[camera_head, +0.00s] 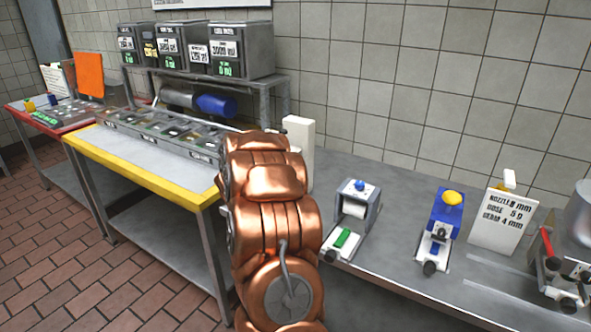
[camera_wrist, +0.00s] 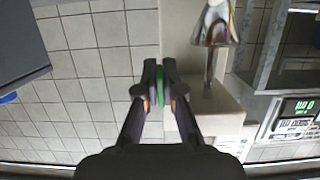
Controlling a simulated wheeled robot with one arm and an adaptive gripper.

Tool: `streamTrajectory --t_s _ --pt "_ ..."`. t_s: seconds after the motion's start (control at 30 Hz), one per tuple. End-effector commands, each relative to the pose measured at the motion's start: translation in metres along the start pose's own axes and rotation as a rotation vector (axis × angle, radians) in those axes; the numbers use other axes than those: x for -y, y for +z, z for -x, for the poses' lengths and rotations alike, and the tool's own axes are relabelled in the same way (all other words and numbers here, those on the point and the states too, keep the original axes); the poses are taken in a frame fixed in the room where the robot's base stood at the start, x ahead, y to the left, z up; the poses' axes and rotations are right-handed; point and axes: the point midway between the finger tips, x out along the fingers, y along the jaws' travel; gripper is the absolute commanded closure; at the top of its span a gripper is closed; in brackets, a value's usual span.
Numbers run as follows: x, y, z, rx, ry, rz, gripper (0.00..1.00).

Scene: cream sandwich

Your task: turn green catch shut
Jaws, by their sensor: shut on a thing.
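In the wrist view my gripper (camera_wrist: 160,88) is shut on a narrow green piece (camera_wrist: 161,84), which looks like the green catch. Dark finger pads press both sides of it, and its lower part is hidden between the fingers. A pale cream block (camera_wrist: 212,118) with a metal rod (camera_wrist: 209,66) stands just right of the fingers. In the head view my copper arm covers the gripper and whatever it holds. A tall white block (camera_head: 299,140) shows behind the arm. How far the catch is turned cannot be told.
A yellow-edged table (camera_head: 160,184) holds a row of trays at left. Labelled dispensers (camera_head: 240,50) stand on a rack behind. On the steel counter (camera_head: 390,268) are a roller device (camera_head: 357,208) with a green block (camera_head: 343,240), a blue device (camera_head: 443,212) and a sign (camera_head: 503,222).

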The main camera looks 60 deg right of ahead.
Motion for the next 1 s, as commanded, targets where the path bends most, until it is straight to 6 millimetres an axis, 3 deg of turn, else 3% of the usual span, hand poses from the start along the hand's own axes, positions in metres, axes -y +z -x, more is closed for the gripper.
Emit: streamTrajectory --t_s 0.3,0.33,0.57,1.0 --pt "-0.0001 -0.0004 0.0000 0.000 0.000 -0.001 1.00" --pt "-0.0001 -0.0004 0.0000 0.000 0.000 -0.001 0.92" --pt "0.0002 -0.0001 0.0002 0.001 0.000 0.000 0.68" --pt "0.0014 0.0001 0.0089 0.002 -0.003 0.000 0.68"
